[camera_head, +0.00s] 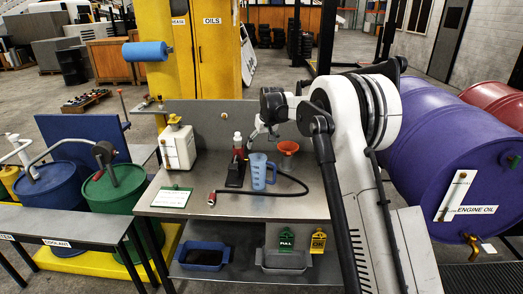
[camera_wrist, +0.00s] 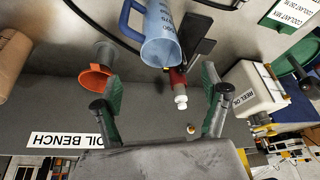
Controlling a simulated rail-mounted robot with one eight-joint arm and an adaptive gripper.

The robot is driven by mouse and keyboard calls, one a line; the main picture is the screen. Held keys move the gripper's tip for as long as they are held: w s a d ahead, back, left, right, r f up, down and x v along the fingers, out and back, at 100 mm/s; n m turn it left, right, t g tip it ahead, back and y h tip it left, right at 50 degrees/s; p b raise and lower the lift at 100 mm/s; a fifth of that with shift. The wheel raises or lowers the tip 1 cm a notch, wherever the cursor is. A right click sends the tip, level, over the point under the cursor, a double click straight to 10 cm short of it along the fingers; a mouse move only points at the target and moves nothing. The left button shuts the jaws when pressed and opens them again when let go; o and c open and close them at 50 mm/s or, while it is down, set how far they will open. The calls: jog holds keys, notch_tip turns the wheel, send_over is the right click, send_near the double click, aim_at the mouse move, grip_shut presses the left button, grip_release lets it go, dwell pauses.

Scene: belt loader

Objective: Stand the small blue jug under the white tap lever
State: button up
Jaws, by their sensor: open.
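The small blue jug (camera_head: 259,172) stands on the grey bench, its handle to the right. In the wrist view the jug (camera_wrist: 161,38) shows at the top, beyond my open fingers, and nothing is between them. My gripper (camera_wrist: 163,102) is open and apart from the jug. In the head view my gripper (camera_head: 262,133) hangs above and behind the jug, small and partly hard to make out. A brass tap (camera_head: 471,244) sits low on the purple drum (camera_head: 455,140) at the right. A small pale piece (camera_head: 487,248) beside it may be the white lever.
An orange funnel (camera_head: 288,147), a white container (camera_head: 178,148) and a black hose (camera_head: 296,181) are also on the bench. The bench's front right is mostly clear.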

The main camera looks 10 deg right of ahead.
jog(key=s+r, duration=1.1)
jog(key=s+r+t, duration=0.1)
jog(key=s+r, duration=0.1)
jog(key=s, duration=1.4)
jog(key=s+d+r+m+t, duration=0.1)
jog(key=s+r, duration=0.2)
jog(key=s, duration=1.3)
jog(key=shift+s+r, duration=0.2)
jog(key=shift+r, duration=0.05)
jog(key=shift+m+t+h, duration=0.3)
jog(key=shift+m, duration=0.1)
jog(key=s+f, duration=0.2)
jog(key=s, duration=0.2)
jog(key=s+f, duration=0.3)
jog(key=s, duration=0.2)
jog(key=s+f, duration=0.2)
jog(key=s, duration=0.3)
jog(key=shift+d+f, duration=0.15)
jog(key=shift+d, duration=0.1)
jog(key=shift+c, duration=0.3)
jog(key=shift+s+f, duration=0.1)
jog(key=shift+f, duration=0.05)
jog(key=shift+c, duration=1.3)
jog(key=c, duration=1.1)
jog(key=shift+o, duration=0.2)
